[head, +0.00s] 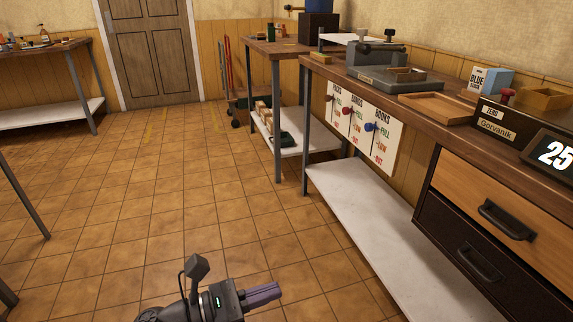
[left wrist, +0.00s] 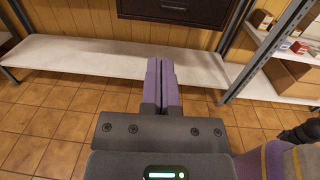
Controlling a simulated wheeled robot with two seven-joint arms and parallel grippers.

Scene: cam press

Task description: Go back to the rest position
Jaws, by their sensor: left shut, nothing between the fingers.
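My left gripper (head: 264,294) is low in the head view, over the tiled floor and left of the workbench. Its purple fingers are closed together and hold nothing. The same gripper (left wrist: 162,80) shows in the left wrist view, with its fingers side by side in front of a white lower shelf. My right gripper does not show in the head view.
The workbench (head: 455,130) along the right wall carries a grey press (head: 385,75), a wooden tray (head: 437,108) and a display reading 25 (head: 554,153). Drawers (head: 505,222) and a white lower shelf (head: 375,230) sit below. The floor (head: 150,210) in the middle is clear.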

